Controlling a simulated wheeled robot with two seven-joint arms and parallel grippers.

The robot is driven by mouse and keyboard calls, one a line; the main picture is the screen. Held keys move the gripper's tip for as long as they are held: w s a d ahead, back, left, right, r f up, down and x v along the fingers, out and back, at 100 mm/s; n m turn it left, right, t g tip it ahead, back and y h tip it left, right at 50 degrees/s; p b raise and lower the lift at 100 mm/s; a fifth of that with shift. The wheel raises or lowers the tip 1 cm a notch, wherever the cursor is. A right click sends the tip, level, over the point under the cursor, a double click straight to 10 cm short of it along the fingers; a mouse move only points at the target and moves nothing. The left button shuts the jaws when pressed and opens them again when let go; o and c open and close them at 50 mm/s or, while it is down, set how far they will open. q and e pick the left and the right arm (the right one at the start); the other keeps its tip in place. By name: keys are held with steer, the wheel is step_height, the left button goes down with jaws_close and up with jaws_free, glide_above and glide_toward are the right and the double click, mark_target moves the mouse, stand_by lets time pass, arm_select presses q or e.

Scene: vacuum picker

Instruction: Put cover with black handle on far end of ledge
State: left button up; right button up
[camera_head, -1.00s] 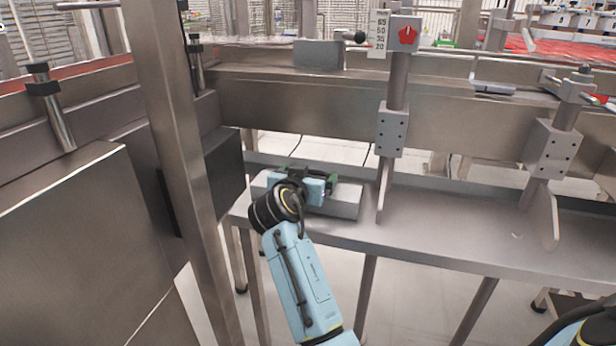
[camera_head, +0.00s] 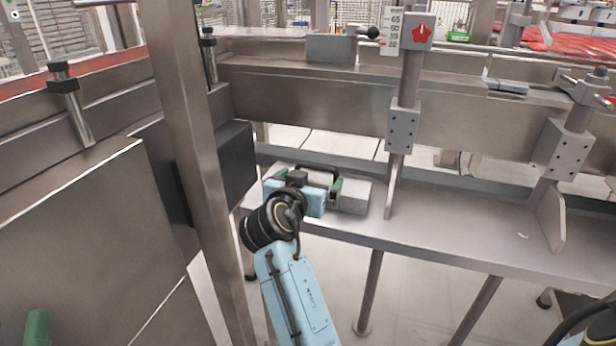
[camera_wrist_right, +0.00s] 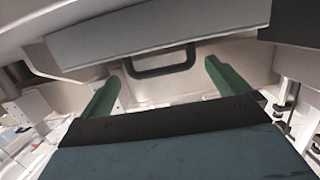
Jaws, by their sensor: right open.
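The cover is a grey block (camera_head: 354,199) lying on the metal ledge (camera_head: 450,218), near the ledge's left end. Its black handle (camera_head: 320,168) stands up as an arch, partly hidden behind my right gripper (camera_head: 312,181). In the right wrist view, the black handle (camera_wrist_right: 160,70) shows between and just beyond the two green fingers of my right gripper (camera_wrist_right: 165,74), which are spread apart and hold nothing. A green piece at the lower left edge of the head view looks like one finger of my left gripper (camera_head: 37,327); the rest is out of frame.
A metal post (camera_head: 190,150) stands left of the ledge. Upright brackets (camera_head: 402,130) and (camera_head: 556,150) rise at the ledge's middle and right. A long rail (camera_head: 300,98) runs behind. The ledge between the brackets is clear.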

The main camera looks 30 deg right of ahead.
steer(key=shift+s+a+f+n+t+y, duration=0.3)
steer(key=shift+a+n+t+y, duration=0.1)
steer(key=shift+a+n+t, duration=0.2)
steer(key=s+a+r+n+t+y, duration=0.4)
steer(key=s+a+y, duration=0.3)
steer(key=s+y, duration=0.2)
steer(key=s+a+r+n+t+y, duration=0.4)
steer(key=s+a+n+t+y, duration=0.2)
steer(key=s+a+n+y, duration=0.1)
steer(key=shift+s+a+n+y, duration=0.3)
steer(key=shift+s+a+y, duration=0.25)
steer(key=shift+s+y, duration=0.55)
